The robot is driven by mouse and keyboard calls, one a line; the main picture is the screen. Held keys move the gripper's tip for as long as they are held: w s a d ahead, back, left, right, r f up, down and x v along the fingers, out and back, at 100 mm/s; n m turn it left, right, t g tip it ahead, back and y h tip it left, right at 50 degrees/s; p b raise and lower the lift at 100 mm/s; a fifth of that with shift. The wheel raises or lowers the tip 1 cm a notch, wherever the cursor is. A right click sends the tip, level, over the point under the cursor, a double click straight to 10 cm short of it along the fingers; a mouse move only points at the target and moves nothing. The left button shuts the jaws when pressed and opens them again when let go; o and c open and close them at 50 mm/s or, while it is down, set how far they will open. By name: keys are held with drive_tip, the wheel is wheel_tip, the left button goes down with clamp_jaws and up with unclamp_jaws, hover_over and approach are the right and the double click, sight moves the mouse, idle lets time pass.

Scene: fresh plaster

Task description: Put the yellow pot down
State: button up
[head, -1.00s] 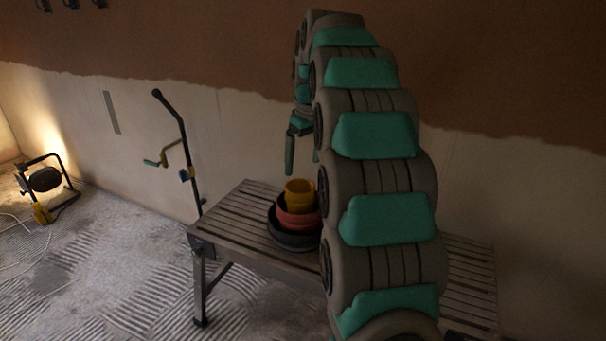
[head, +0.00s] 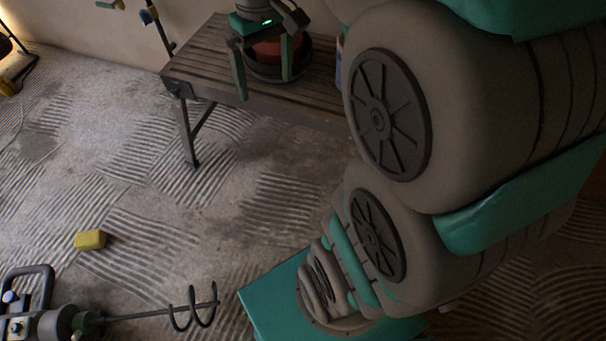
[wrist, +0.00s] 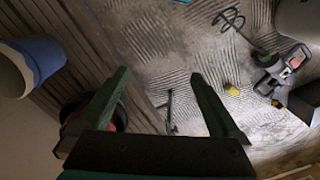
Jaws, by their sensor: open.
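The yellow pot is not visible in either current view. The red pot (head: 268,50) and the black bowl (head: 275,74) around it stand on the slatted bench (head: 205,55), partly covered by my gripper. My gripper (head: 263,88) is open, its fingers pointing down in front of the stack in the head view, with nothing visible between them. In the wrist view my gripper (wrist: 160,73) is also open and empty. A dark rim (wrist: 118,117) of the stack shows beside the left finger there, mostly hidden.
A blue-and-white bucket (wrist: 30,62) stands on the bench. On the floor lie a yellow block (head: 90,239) and a mixer with a spiral paddle (head: 192,308). The floor in front of the bench is otherwise largely clear.

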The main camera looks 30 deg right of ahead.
drive_tip(key=s+a+f, duration=0.1)
drive_tip(key=s+f, duration=0.1)
drive_tip(key=s, duration=0.4)
drive_tip(key=s+a+f+g, duration=0.1)
drive_tip(key=s+f, duration=0.2)
drive_tip(key=s, duration=0.3)
drive_tip(key=s+a+f+m, duration=0.1)
drive_tip(key=s+f, duration=0.2)
drive_tip(key=s, duration=0.3)
drive_tip(key=shift+s+a+f, duration=0.25)
drive_tip(key=shift+s+a, duration=0.1)
drive_tip(key=shift+a, duration=0.05)
drive_tip(key=shift+c, duration=0.2)
